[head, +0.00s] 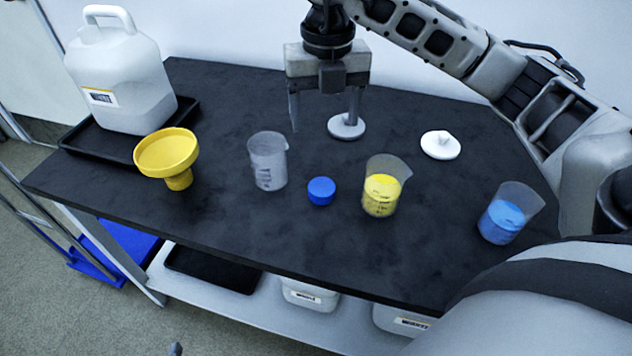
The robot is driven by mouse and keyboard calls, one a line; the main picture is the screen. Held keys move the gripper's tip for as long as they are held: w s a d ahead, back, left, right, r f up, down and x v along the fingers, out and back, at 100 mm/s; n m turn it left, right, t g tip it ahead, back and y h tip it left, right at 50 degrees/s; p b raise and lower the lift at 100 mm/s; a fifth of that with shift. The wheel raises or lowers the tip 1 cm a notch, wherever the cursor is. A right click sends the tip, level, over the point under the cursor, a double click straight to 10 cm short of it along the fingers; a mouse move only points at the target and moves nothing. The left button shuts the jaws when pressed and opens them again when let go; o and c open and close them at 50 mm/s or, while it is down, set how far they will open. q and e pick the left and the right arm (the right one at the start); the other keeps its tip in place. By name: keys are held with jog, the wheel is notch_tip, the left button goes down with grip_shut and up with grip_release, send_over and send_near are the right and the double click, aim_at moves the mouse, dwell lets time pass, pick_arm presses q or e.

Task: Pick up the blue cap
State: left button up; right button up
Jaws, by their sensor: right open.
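The blue cap (321,191) lies on the black tabletop near the middle, between a clear empty beaker (268,161) and a beaker of yellow liquid (382,186). My right gripper (324,122) points down with its fingers apart and nothing between them. It is above and behind the cap in the picture, apart from it. A pale round lid (346,127) lies by its right finger, which partly covers it; whether they touch I cannot tell. My left gripper is out of view.
A yellow funnel (166,154) and a white jug (118,72) in a black tray (73,143) are at left. A white lid (440,145) and a beaker of blue liquid (509,213) are at right. Bare tabletop (300,240) lies in front of the cap.

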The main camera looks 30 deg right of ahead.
send_over(322, 185)
jog(key=f, duration=1)
jog(key=shift+d, duration=0.3)
jog(key=shift+a+f, duration=0.2)
jog(key=shift+f, duration=1.2)
jog(key=shift+a+f, duration=0.15)
jog(key=shift+f, duration=1.2)
jog(key=shift+c, duration=0.3)
jog(key=c, duration=1)
